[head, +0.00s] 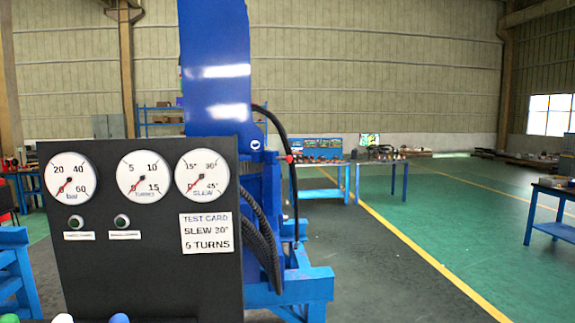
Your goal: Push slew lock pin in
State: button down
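I cannot make out a slew lock pin in the head view. The blue crane column (216,70) rises behind a dark gauge panel (150,270). The slew gauge (202,175) is at the panel's upper right, with its red needle toward the low end at lower left. A test card (206,232) below it reads "SLEW 30°, 5 TURNS". A turns gauge (143,176) and a bar gauge (71,177) sit to its left. My gripper is not in view.
Green, white and blue round knobs (119,318) show at the bottom left edge. Black hoses (262,235) hang beside the blue crane base (305,288). Blue tables (318,192) stand behind and another (553,227) at far right. The floor at right is open.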

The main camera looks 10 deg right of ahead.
aim_at(289, 159)
jog(key=i+l, duration=0.2)
jog(key=i+l+z, duration=0.1)
jog(key=i+l, duration=0.15)
jog(key=i, duration=0.3)
jog(key=i+l+z, duration=0.1)
jog(key=i+l, duration=0.15)
jog(key=i, duration=0.3)
jog(key=i+l+z, duration=0.1)
jog(key=i, duration=0.45)
